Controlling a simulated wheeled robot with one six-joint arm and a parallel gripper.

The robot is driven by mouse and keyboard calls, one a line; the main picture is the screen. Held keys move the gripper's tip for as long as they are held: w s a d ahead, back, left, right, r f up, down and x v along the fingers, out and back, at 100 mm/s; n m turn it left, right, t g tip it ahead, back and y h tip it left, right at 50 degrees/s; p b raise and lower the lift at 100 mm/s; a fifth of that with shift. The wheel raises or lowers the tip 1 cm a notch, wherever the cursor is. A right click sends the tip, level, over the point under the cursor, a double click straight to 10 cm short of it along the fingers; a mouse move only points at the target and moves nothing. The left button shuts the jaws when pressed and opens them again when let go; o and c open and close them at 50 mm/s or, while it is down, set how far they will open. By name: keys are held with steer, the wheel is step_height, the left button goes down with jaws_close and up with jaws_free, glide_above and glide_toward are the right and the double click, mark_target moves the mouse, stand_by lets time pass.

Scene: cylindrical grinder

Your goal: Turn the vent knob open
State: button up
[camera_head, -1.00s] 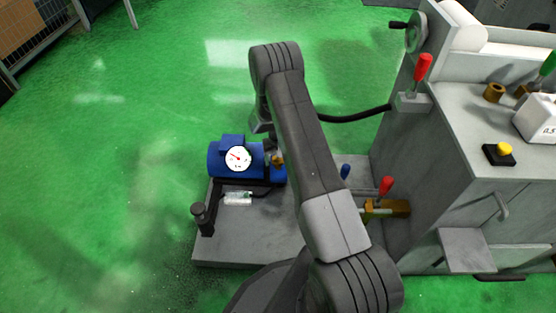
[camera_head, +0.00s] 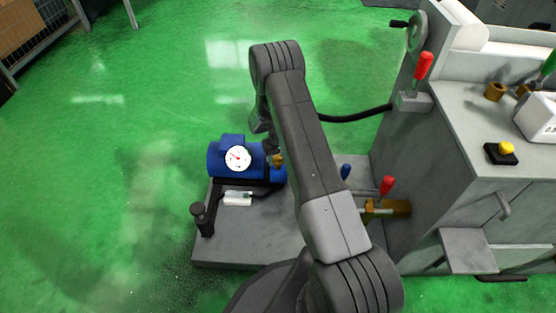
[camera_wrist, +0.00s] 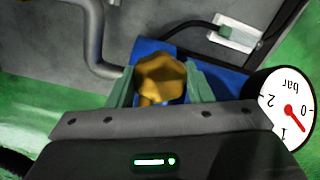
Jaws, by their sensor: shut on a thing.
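The vent knob (camera_wrist: 160,78) is a brass-yellow, faceted knob in the middle of the wrist view. It sits on the blue pump body (camera_wrist: 230,80). My gripper (camera_wrist: 158,88) has its two greenish fingers on either side of the knob, shut on it. In the head view the knob (camera_head: 278,160) is a small brass spot at the right of the blue pump (camera_head: 222,160), partly beside my arm. The round white pressure gauge (camera_head: 238,158) is on the pump. In the wrist view the gauge (camera_wrist: 285,108) appears upside down, its red needle between 0 and 1 bar.
The pump stands on a grey base plate (camera_head: 235,250) with a black post (camera_head: 202,218). The grey machine (camera_head: 440,150) fills the right side. Green floor at left is open.

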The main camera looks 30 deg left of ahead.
mark_target(278, 158)
steer(key=n+b, duration=0.1)
steer(key=n, duration=0.3)
steer(key=shift+f+b, duration=0.1)
steer(key=shift+b, duration=0.2)
steer(key=n+b, duration=0.1)
steer(key=n, duration=0.7)
steer(key=shift+b, duration=0.3)
steer(key=shift+n, duration=2.2)
steer(key=o, duration=1)
step_height(278, 158, up, 14)
steer(key=p, duration=0.3)
steer(key=shift+p, duration=0.3)
